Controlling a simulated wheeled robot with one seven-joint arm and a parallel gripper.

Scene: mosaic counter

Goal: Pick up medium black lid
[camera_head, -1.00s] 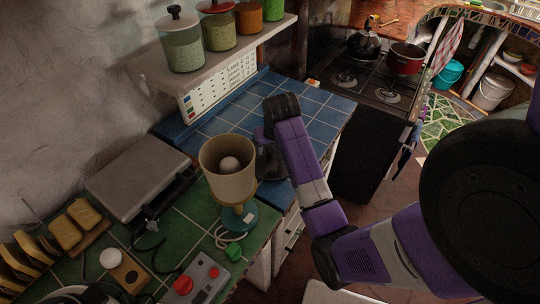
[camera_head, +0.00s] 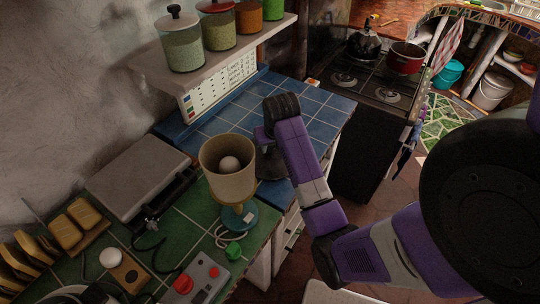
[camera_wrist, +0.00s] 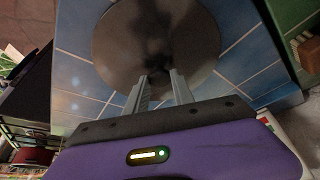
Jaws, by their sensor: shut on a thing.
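The medium black lid (camera_wrist: 130,47) is a dark round disc in the wrist view, over blue tiles. My gripper (camera_wrist: 159,80) is shut on it, with both fingers at the near side of its middle, where a small knob-like part sits between the tips. In the head view a dark part of the lid (camera_head: 271,166) shows below my wrist, partly hidden by the lamp. My fingers are hard to make out there. I cannot tell whether the lid touches the counter.
A beige lamp (camera_head: 228,170) stands close to the left of the lid on green tiles. A closed grey appliance (camera_head: 140,178) lies farther left. A shelf with jars (camera_head: 182,45) hangs above the back. Blue tiles (camera_head: 315,103) behind my wrist are clear. The stove (camera_head: 375,85) is at the right.

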